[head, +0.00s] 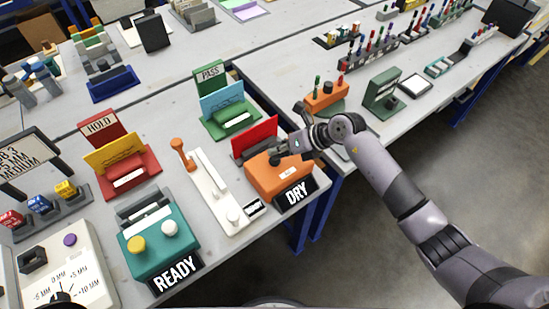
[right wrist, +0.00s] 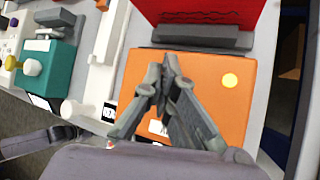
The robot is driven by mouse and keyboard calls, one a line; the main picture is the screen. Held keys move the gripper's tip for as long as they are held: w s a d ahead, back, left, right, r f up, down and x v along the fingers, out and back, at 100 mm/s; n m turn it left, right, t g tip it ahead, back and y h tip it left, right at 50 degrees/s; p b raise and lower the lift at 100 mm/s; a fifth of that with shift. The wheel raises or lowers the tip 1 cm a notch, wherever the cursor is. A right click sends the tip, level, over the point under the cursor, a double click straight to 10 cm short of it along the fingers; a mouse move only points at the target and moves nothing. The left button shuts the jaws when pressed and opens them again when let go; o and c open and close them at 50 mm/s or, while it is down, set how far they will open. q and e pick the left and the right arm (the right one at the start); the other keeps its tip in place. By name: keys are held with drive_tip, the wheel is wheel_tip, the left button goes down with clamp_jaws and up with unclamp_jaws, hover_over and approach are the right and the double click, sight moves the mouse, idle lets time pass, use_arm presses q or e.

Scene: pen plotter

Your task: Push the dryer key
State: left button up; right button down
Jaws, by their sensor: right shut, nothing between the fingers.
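The dryer is an orange box (head: 268,182) with a black DRY sign (head: 296,194) at its front. It also shows in the right wrist view (right wrist: 205,75). A yellow round spot (right wrist: 229,80) is on its top, right of my fingers in the wrist view. A red card (head: 256,136) stands in a dark slot at the box's back. My right gripper (head: 277,158) is shut and empty, with its fingertips over the top of the box. It also shows in the wrist view (right wrist: 168,66). The fingers cover part of the top, and I cannot make out the key or any contact.
A white rail with an orange handle (head: 179,147) lies left of the dryer. The teal READY box (head: 150,255) is farther left. The PASS stand (head: 210,73) and HOLD stand (head: 101,126) are behind. An orange pen holder (head: 325,95) stands to the right, near my right arm.

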drive_tip(key=shift+f, duration=0.2)
drive_tip(key=shift+f+b, duration=0.3)
drive_tip(key=shift+r, duration=0.1)
idle(0.4)
drive_tip(key=shift+r+p, duration=0.25)
drive_tip(key=shift+p, duration=0.15)
wheel_tip(320, 180, up, 6)
drive_tip(key=p, duration=0.5)
drive_tip(key=shift+r, duration=0.15)
idle(0.3)
